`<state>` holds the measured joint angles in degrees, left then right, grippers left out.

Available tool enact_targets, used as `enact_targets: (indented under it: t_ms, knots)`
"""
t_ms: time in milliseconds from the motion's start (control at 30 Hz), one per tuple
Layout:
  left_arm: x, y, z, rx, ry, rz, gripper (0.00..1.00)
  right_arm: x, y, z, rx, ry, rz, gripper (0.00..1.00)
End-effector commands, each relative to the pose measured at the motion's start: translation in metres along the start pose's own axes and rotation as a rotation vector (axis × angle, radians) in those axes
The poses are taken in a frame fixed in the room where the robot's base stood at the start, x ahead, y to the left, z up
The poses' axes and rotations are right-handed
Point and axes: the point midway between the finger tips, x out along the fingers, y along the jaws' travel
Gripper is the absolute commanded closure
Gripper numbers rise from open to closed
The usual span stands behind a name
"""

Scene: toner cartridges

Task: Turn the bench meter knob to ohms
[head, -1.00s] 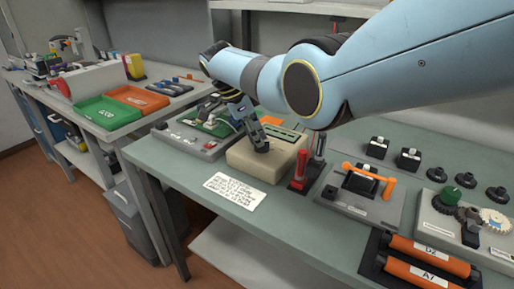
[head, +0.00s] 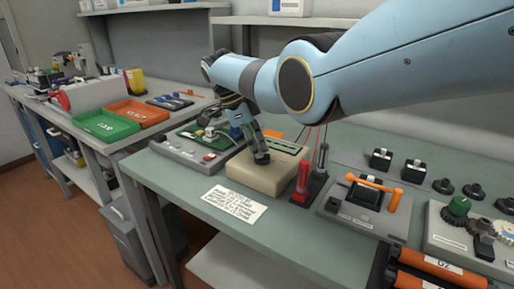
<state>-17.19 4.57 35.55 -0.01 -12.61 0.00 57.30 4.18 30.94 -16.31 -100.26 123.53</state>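The bench meter (head: 270,177) is a beige box with a dark display strip, on the grey-green bench. Its knob is hidden behind my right gripper (head: 261,158). The gripper points down with its fingertips at the meter's top face. The fingers look close together, but I cannot tell whether they hold the knob. A red probe (head: 302,178) and a black probe (head: 321,160) stand in a dark holder just right of the meter. My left gripper is not in view.
A white printed card (head: 234,203) lies in front of the meter. A grey board with a green panel (head: 196,143) is close on the left. A grey fixture with an orange handle (head: 371,190) stands on the right. Orange toner cartridges (head: 432,268) lie at the front right.

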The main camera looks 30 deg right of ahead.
Motion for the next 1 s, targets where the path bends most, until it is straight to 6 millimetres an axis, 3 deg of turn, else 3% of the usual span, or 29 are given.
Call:
enact_targets:
  t_ms: [33,167,533,1000]
  knots:
    - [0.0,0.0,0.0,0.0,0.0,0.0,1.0,0.001,0.001,0.0,0.0,0.0,0.002,0.84]
    - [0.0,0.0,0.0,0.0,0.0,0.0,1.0,0.001,0.001,0.0,0.0,0.0,0.001,0.67]
    - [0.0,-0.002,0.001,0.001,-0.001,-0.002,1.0,-0.008,0.0,0.0,0.0,-0.001,-0.001,0.67]
    - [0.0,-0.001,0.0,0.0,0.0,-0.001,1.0,-0.102,-0.001,0.001,0.0,-0.001,-0.001,0.67]
